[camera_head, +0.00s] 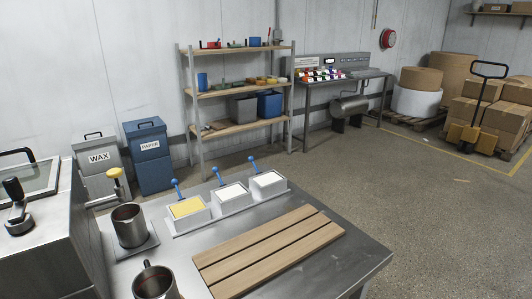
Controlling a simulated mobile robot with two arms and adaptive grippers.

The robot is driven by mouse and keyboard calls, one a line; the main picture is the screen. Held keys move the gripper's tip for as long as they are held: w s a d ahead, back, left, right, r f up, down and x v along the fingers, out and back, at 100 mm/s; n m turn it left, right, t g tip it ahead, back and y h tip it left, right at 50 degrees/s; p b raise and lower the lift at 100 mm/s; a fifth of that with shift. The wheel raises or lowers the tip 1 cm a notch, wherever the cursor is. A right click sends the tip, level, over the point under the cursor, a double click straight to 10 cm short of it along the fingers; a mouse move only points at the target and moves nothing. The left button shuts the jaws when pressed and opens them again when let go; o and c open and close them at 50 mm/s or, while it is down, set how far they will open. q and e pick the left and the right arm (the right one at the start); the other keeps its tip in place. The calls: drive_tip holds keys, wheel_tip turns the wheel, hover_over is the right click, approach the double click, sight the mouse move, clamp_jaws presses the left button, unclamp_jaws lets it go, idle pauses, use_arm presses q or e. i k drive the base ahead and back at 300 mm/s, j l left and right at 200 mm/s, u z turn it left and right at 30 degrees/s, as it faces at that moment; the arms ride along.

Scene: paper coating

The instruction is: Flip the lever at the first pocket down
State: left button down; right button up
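Three white square pockets stand in a row on the steel table. The left pocket (189,213) has a yellow surface; the middle pocket (232,198) and the right pocket (268,185) have white surfaces. Each has a blue lever at its back edge: the left lever (178,189), the middle lever (217,176) and the right lever (254,164). All three levers point up, leaning a little to the left. Neither of my grippers is in view.
A slatted wooden board (268,252) lies in front of the pockets. A metal cup (129,226) stands left of them, and a second metal cup (155,282) is nearer. A steel machine (55,240) with a black-knobbed handle fills the left edge.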

sight(250, 158)
drive_tip(key=i+l+u, duration=0.1)
drive_tip(key=l, duration=0.4)
drive_tip(key=i+l+u, duration=0.15)
drive_tip(key=l, duration=0.35)
drive_tip(key=i+l+u, duration=0.1)
drive_tip(key=l, duration=0.45)
drive_tip(key=i+l+u, duration=0.1)
drive_tip(key=l, duration=0.45)
drive_tip(key=i+l+u, duration=0.15)
drive_tip(key=l, duration=0.4)
